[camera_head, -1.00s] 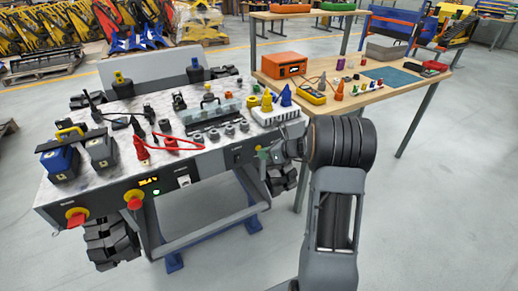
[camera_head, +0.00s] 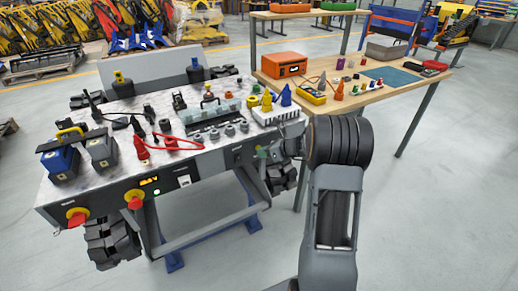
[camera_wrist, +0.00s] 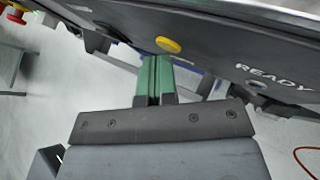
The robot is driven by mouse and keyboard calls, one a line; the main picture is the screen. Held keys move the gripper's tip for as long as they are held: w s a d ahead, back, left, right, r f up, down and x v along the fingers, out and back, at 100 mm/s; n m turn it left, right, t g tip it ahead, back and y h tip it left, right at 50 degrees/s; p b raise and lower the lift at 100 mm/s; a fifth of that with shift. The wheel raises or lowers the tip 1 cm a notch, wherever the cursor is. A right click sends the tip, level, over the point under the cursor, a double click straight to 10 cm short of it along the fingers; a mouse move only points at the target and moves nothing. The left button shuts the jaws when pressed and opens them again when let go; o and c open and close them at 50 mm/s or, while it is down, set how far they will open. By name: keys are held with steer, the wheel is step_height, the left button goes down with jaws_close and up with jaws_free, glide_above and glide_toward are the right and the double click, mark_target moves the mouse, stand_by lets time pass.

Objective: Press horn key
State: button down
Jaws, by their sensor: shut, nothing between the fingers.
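My gripper (camera_wrist: 154,80) is shut and empty, its two green fingers pressed together. In the wrist view the fingertips point at the carrier's dark front panel (camera_wrist: 215,50). A round yellow key (camera_wrist: 168,44) sits on that panel just beyond the fingertips, slightly to their right. I cannot tell whether the tips touch it, and I see no label naming it as the horn. In the head view my green fingertips (camera_head: 262,151) are at the right end of the front panel (camera_head: 215,165), and the key is not clearly visible there.
A wooden workbench (camera_head: 385,92) stands close on the right. Open floor lies in front.

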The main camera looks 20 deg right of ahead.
steer(key=shift+s, duration=0.15)
steer(key=shift+s+d, duration=0.1)
steer(key=shift+s, duration=0.5)
steer(key=shift+s+d+p, duration=0.15)
steer(key=shift+s, duration=1.1)
steer(key=shift+s+d+p, duration=0.15)
steer(key=shift+s, duration=1.1)
